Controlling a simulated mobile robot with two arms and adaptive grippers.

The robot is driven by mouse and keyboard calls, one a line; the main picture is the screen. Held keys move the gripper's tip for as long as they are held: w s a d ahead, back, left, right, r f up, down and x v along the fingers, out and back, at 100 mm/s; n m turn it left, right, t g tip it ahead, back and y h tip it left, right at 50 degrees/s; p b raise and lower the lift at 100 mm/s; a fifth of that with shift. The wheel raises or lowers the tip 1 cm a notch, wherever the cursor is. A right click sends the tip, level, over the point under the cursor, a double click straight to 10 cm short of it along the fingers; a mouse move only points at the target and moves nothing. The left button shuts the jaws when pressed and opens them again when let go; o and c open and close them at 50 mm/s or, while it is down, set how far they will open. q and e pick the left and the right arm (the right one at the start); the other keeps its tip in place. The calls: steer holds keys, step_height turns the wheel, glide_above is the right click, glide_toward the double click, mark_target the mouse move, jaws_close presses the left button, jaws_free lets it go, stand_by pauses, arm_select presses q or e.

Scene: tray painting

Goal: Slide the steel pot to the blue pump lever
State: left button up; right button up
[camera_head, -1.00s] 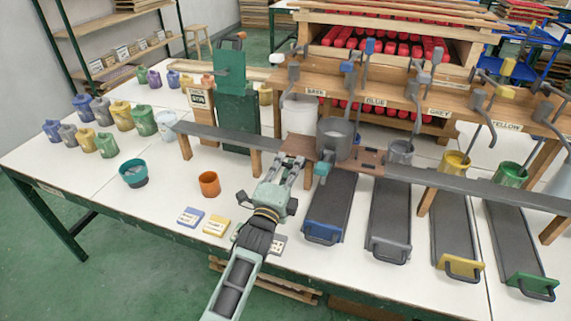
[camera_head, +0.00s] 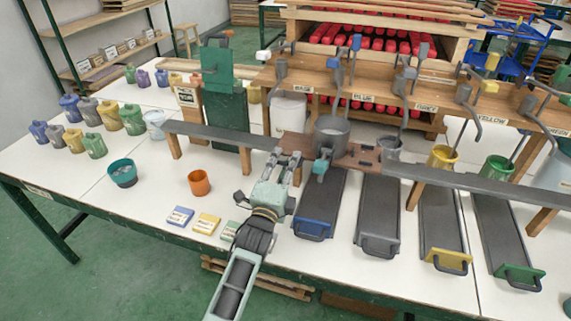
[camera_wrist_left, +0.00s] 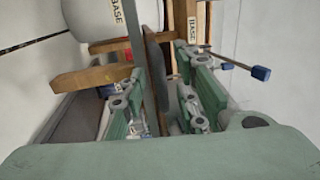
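The grey steel pot (camera_head: 331,133) stands upright on the grey rail (camera_head: 225,133), with a brown plate (camera_head: 362,157) reaching out beside it. The blue pump lever (camera_head: 356,43) has a blue knob and stands behind and to the right of the pot, above the BLUE label (camera_head: 362,97). My left gripper (camera_head: 287,158) is at the rail, just left of the pot. In the left wrist view its fingers stand apart on both sides of a thin dark plate (camera_wrist_left: 154,75); I cannot tell whether they touch it. My right gripper is not in view.
A white BASE bucket (camera_head: 289,113) stands behind the rail. A grey pot (camera_head: 388,148), a yellow pot (camera_head: 442,157) and a green pot (camera_head: 497,168) stand farther right. Dark chutes (camera_head: 325,195) lie in front. An orange cup (camera_head: 199,182) is at the left.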

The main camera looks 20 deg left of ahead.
arm_select(q)
steer(key=s+f, duration=0.2)
steer(key=s, duration=1)
steer(key=shift+a, duration=0.2)
steer(key=shift+f, duration=0.1)
